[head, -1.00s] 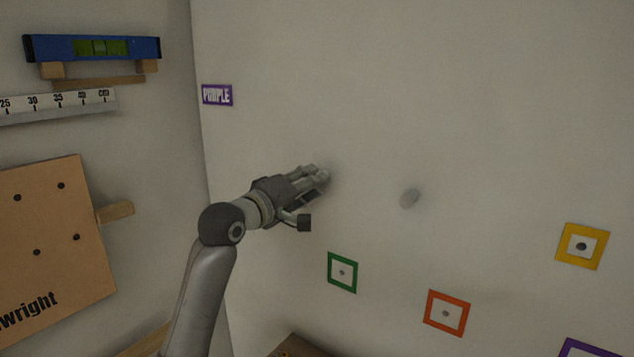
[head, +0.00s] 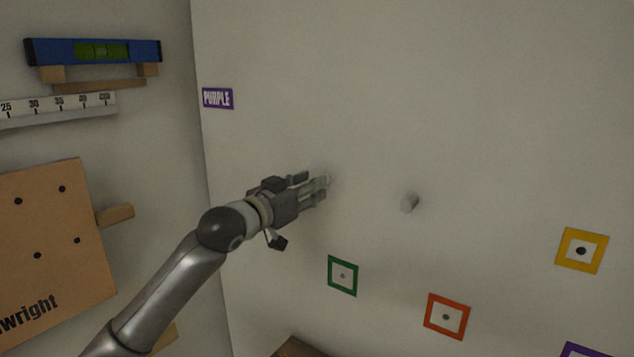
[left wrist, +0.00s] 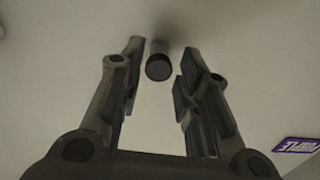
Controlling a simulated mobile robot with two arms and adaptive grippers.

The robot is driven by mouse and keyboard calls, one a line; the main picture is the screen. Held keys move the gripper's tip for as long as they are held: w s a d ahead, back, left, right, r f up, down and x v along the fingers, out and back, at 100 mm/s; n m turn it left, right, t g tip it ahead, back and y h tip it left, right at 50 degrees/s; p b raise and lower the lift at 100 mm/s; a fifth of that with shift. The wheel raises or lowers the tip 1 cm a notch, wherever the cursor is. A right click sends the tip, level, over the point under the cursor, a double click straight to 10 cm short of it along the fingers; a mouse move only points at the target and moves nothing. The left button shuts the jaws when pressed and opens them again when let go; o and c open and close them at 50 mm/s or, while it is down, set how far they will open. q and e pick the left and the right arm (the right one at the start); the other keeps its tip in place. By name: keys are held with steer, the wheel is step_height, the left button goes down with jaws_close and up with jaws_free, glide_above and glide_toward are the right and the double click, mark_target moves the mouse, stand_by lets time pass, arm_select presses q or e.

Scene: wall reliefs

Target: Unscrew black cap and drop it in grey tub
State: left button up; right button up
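The black cap (left wrist: 158,68) shows in the left wrist view as the dark round end of a short grey stub, just ahead of and between the fingertips. I see a gap on both sides of it. My left gripper (left wrist: 162,50) is open and empty. In the head view, my left gripper (head: 316,184) is close to the pale wall; the cap there is mostly hidden by the fingers. No grey tub shows in either view. My right gripper is not in view.
A grey peg (head: 409,202) sticks out of the wall to the right. Green (head: 343,260), orange (head: 428,309) and yellow (head: 562,250) frames sit lower. A purple sign (head: 218,98) is at upper left. The left wall holds a blue level (head: 62,51) and a brown board (head: 50,215).

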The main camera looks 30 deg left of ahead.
arm_select(q)
jaws_close()
steer(key=n, duration=0.5)
steer(key=shift+d, duration=0.1)
steer(key=shift+n, duration=0.3)
steer(key=n, duration=0.4)
steer(key=shift+n, duration=0.4)
steer(key=n, duration=0.5)
steer(key=shift+s, duration=0.1)
